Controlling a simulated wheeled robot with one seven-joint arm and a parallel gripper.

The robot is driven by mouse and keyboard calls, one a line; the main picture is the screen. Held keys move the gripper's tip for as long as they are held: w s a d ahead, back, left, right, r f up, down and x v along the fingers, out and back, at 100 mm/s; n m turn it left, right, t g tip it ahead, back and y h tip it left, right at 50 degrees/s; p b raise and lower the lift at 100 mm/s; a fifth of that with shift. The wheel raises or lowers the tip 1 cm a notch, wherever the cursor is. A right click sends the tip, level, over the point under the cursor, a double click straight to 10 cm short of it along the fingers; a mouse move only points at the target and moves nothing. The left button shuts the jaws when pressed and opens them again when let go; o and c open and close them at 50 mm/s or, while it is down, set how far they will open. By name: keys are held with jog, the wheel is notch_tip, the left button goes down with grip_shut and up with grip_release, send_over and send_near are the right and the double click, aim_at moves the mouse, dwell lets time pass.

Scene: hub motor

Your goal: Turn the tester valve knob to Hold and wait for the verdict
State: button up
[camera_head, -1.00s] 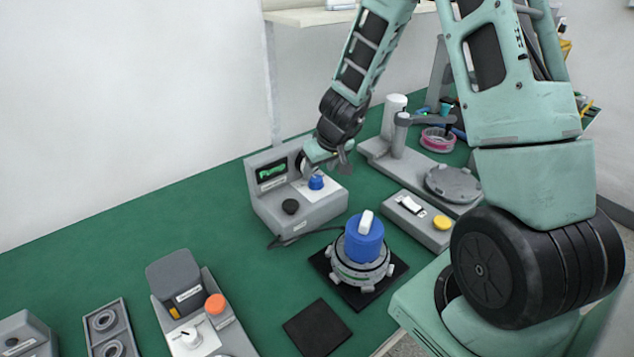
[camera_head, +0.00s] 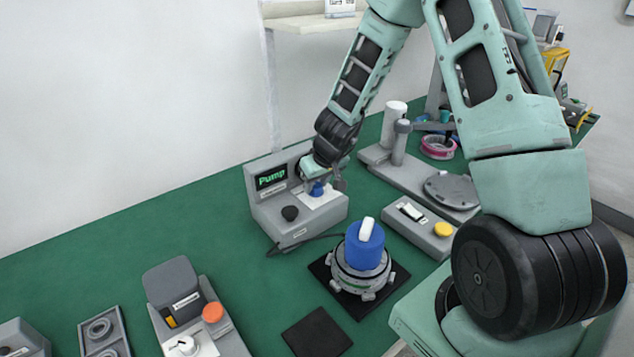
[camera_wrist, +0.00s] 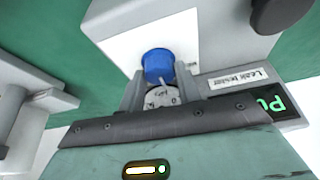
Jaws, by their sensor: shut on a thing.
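The leak tester (camera_head: 278,218) is a grey box on the green bench, with a screen (camera_head: 271,177) that reads "Pump" in green. Its blue valve knob (camera_head: 317,189) stands on a white panel and also shows in the wrist view (camera_wrist: 158,66). My gripper (camera_head: 327,181) is at the knob from above; in the wrist view its two fingers (camera_wrist: 160,88) are on either side of the knob's near part, shut on it. The fingertips' exact contact is partly hidden. The motor (camera_head: 361,262) with a blue cap stands on a black mat in front of the tester.
A cable runs from the tester toward the motor. A box with a yellow button (camera_head: 443,230) is to the right, and a grey press stand (camera_head: 398,150) is behind it. Bare green bench lies left of the tester.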

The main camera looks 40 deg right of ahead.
jog(key=shift+m, duration=0.3)
jog(key=m+p, duration=0.1)
jog(key=m+h+p, duration=0.1)
jog(key=p, duration=0.1)
jog(key=m+p, duration=0.1)
jog(key=shift+a+r+m+g+h, duration=0.2)
jog(key=shift+r+m+g+h, duration=0.1)
jog(key=shift+m, duration=0.1)
jog(key=m+p, duration=0.1)
jog(key=p, duration=0.1)
jog(key=shift+f+m+h+p, duration=0.1)
jog(key=shift+m+h+p, duration=0.2)
jog(key=shift+m+p, duration=0.1)
jog(key=shift+f+m+g+p, duration=0.1)
jog(key=shift+m+g+p, duration=0.25)
jog(key=shift+p, duration=0.2)
jog(key=shift+f+m, duration=0.1)
jog(key=shift+m, duration=0.15)
jog(key=o, duration=1)
jog(key=shift+h, duration=0.3)
